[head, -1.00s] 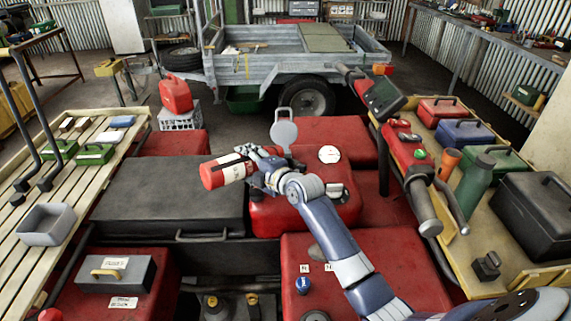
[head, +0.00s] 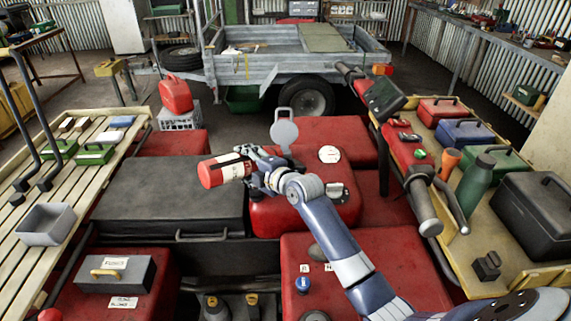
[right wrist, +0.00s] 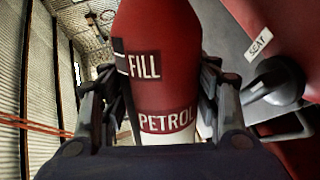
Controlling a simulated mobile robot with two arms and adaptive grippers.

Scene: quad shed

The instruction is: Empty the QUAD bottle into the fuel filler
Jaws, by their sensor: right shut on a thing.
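A red bottle (head: 212,173) with a pale labelled band lies nearly level in the head view, its red end pointing left. My right gripper (head: 258,169) is shut on it from the right. In the right wrist view the bottle (right wrist: 160,85) stands between both fingers, with lettering "FILL" and "PETROL"; the word QUAD does not show. A grey round lid (head: 284,134) stands raised on the red bodywork (head: 335,207), just behind my gripper. The filler opening is hidden, and I cannot tell whether the bottle's neck meets it. My left gripper is not in view.
A white round dial (head: 329,154) sits right of the raised lid. A black seat (head: 165,195) lies left, below the bottle. A slatted rack (head: 85,170) with small boxes is at left. A handlebar (head: 415,175) and a laden bench (head: 520,250) are at right.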

